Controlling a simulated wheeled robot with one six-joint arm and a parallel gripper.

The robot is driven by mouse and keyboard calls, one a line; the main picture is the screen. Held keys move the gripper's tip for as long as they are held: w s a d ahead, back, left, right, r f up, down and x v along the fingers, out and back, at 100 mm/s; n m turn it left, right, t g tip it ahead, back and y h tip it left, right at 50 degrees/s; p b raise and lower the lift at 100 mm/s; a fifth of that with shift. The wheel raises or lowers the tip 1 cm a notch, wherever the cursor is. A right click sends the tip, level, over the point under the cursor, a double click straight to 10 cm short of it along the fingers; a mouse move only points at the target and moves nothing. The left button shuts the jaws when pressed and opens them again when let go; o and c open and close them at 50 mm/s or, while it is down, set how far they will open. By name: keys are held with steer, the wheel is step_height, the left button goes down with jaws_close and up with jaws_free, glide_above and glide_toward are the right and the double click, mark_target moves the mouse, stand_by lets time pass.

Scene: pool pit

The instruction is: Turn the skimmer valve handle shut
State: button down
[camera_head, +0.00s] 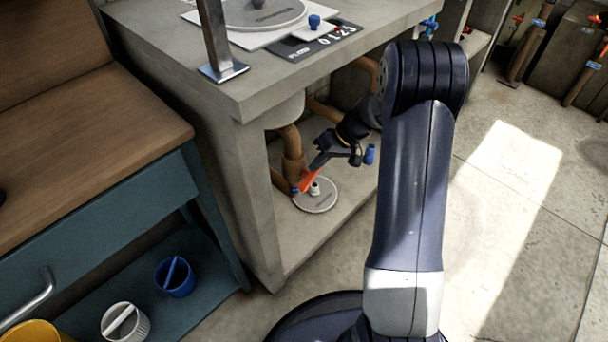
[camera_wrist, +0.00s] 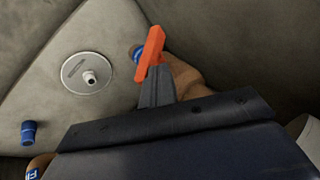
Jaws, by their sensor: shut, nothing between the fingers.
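The skimmer valve handle (camera_head: 308,180) is an orange-red lever low inside the concrete bench's recess, beside a brown pipe (camera_head: 292,160). In the wrist view the handle (camera_wrist: 150,55) stands slanted just beyond my fingertips, with a blue part behind it. My gripper (camera_head: 317,166) reaches into the recess from the right. In the wrist view its grey fingers (camera_wrist: 157,80) are together and empty, their tips at the handle's lower end. I cannot tell whether they touch it. The fingers hide part of the pipe and the valve body.
A round pale plate (camera_head: 315,204) with a white fitting lies on the recess floor near the handle. A blue cap (camera_head: 370,154) stands to the right. The bench's concrete side wall (camera_head: 257,200) bounds the recess at left. Open floor (camera_head: 510,220) lies to the right.

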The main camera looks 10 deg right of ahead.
steer(key=d+f+g+y, duration=0.1)
steer(key=y, duration=0.1)
steer(key=w+d+m+g+y, duration=0.1)
steer(key=y, duration=0.1)
steer(key=shift+w+f, duration=0.15)
steer(key=shift+f, duration=0.25)
steer(key=shift+w+f, duration=0.1)
steer(key=shift+f, duration=0.05)
steer(key=shift+d, duration=0.1)
stand_by(0.5)
